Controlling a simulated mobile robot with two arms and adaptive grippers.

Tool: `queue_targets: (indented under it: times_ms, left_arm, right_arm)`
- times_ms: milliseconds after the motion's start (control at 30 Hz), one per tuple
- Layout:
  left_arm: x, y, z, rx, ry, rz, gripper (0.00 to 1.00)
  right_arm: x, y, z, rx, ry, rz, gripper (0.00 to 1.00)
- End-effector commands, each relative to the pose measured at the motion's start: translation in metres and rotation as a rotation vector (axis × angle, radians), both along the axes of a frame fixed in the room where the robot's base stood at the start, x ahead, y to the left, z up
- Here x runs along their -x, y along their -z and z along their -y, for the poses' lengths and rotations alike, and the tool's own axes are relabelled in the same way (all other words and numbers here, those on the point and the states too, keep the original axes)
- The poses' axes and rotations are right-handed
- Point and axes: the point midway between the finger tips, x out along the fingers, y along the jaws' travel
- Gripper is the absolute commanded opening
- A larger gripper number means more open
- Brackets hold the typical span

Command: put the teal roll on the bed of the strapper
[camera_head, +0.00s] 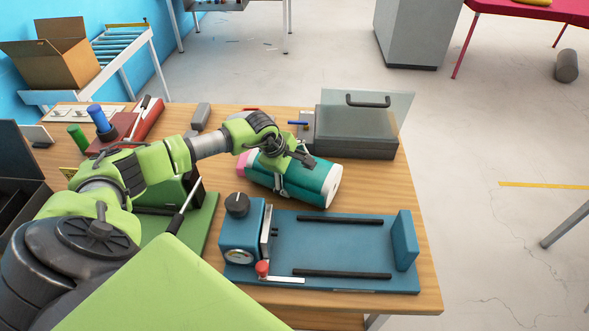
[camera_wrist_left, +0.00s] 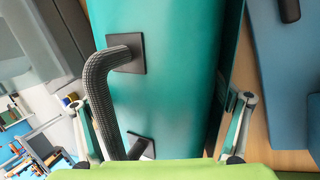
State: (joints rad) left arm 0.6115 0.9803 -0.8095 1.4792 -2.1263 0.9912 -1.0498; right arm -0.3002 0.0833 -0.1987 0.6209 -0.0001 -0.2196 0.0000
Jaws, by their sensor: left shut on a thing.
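The teal roll (camera_head: 318,184) lies behind the strapper, with a pale end at right and a pink end at left. My left gripper (camera_head: 290,172) is shut on it from above, fingers spread on either side of its body. In the left wrist view the teal roll (camera_wrist_left: 165,85) fills the middle, with a dark curved handle (camera_wrist_left: 105,75) between the fingers (camera_wrist_left: 170,125). I cannot tell whether the roll touches the table. The strapper (camera_head: 330,228) is blue; its flat bed (camera_head: 335,250) is bare between two black bars. My right gripper is not in view.
The wooden table (camera_head: 410,190) also holds a grey case (camera_head: 355,130) behind the roll, a green device (camera_head: 200,220) left of the strapper, and a red device (camera_head: 125,128) with blue and green cylinders. The strapper has an upright blue end plate (camera_head: 405,240) at right and a dial block (camera_head: 240,235) at left.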

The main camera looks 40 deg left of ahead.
Motion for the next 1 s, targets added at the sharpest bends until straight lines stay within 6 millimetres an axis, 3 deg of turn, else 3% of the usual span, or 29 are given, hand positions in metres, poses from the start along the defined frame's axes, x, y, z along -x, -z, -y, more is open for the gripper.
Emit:
queue_targets:
  times_ms: [300,333,367,767,1000]
  left_arm:
    - [-0.002,0.001,0.000,0.001,0.000,0.007,0.52]
    - [-0.001,0.002,0.000,0.000,0.000,0.003,0.96]
    - [-0.001,0.001,0.000,0.000,0.000,0.003,1.00]
    - [0.001,-0.005,-0.001,0.000,0.001,0.005,1.00]
    - [0.020,-0.044,-0.005,-0.003,0.001,0.008,1.00]
  right_arm:
    - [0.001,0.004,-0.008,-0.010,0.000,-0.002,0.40]
    - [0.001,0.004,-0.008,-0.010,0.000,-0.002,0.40]
    - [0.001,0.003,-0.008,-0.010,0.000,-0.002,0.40]
    - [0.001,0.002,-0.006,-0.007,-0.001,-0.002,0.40]
    - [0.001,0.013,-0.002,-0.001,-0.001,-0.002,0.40]
